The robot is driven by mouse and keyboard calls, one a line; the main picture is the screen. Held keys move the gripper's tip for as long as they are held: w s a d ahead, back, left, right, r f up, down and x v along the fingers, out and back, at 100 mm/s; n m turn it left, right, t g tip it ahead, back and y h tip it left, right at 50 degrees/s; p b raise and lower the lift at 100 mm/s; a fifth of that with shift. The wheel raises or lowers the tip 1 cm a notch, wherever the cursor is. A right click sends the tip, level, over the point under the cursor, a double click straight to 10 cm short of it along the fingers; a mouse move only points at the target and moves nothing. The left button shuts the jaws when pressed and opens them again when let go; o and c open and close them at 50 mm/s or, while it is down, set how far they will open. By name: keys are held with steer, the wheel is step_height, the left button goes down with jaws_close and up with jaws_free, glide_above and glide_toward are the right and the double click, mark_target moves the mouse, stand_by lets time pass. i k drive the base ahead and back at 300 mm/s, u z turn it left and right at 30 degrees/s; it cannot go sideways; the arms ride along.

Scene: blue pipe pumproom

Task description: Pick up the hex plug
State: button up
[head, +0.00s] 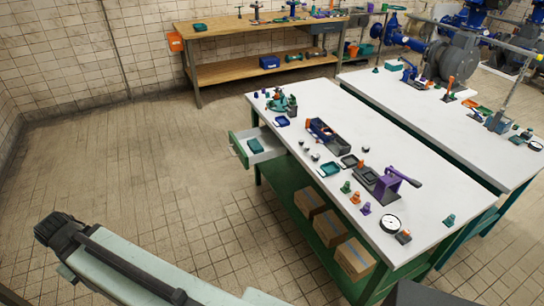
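I cannot tell for sure which small part is the hex plug. Several small grey metal pieces lie on the near white-topped workbench (345,118). One small grey piece (315,156) lies near its left edge, left of a dark square tray (349,161). Another grey piece (366,149) lies right of that tray. They are too small to make out their shape. My arm crosses the lower left, well apart from the bench. My gripper is not recognisable in the view.
An open drawer (262,146) with a teal box juts from the bench's left side. A purple press (390,183), a round gauge (390,223) and orange, green and purple fittings crowd the front. Cardboard boxes (353,259) sit below. The tiled floor (160,170) at left is clear.

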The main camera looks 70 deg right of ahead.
mark_target(315, 158)
steer(key=u, duration=0.3)
steer(key=i, duration=3.35)
steer(key=z, duration=3.9)
steer(key=i, duration=2.05)
